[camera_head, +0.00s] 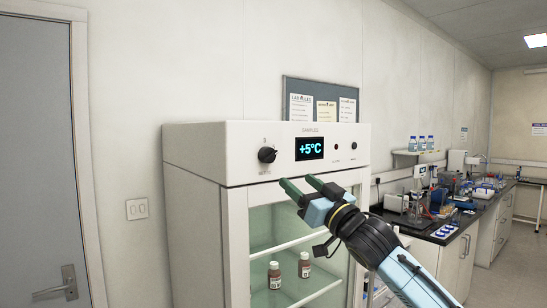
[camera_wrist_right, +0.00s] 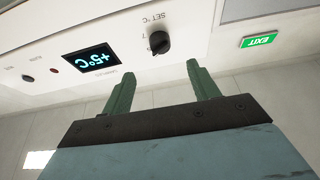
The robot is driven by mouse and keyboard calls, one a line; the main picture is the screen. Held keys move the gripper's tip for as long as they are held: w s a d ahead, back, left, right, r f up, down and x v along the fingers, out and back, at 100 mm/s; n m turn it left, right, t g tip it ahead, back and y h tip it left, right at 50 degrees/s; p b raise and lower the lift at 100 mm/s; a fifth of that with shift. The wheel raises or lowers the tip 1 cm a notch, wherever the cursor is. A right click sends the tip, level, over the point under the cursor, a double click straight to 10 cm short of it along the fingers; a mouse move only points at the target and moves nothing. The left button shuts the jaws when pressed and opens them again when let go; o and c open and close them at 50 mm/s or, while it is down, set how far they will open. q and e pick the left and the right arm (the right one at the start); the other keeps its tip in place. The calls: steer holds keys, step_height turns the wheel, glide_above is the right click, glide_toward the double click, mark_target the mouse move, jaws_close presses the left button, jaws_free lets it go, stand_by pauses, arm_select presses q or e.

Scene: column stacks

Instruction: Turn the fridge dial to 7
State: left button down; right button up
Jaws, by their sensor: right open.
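The fridge (camera_head: 197,190) is a white cabinet with a glass door. In the right wrist view the dial (camera_wrist_right: 159,43) and the display (camera_wrist_right: 90,60) show above my fingers, upside down. The dial's exact pointer setting is too small to read. My right gripper (camera_head: 302,187) is open and empty, just below the panel and right of the dial, apart from it. Its two green fingers (camera_wrist_right: 160,90) show in the right wrist view. My left gripper is not in view.
Two brown bottles (camera_head: 274,275) stand on a shelf behind the fridge glass. A notice board (camera_head: 320,98) hangs on the wall behind the fridge. A lab bench (camera_head: 447,228) with equipment stands at right, and a grey door (camera_head: 38,160) is at left.

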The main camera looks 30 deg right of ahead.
mark_target(270, 158)
steer(key=p+x, duration=0.4)
steer(key=x, duration=0.6)
steer(key=shift+w, duration=0.15)
steer(key=shift+w+r, duration=0.2)
steer(key=shift+w, duration=0.4)
steer(key=c, duration=1)
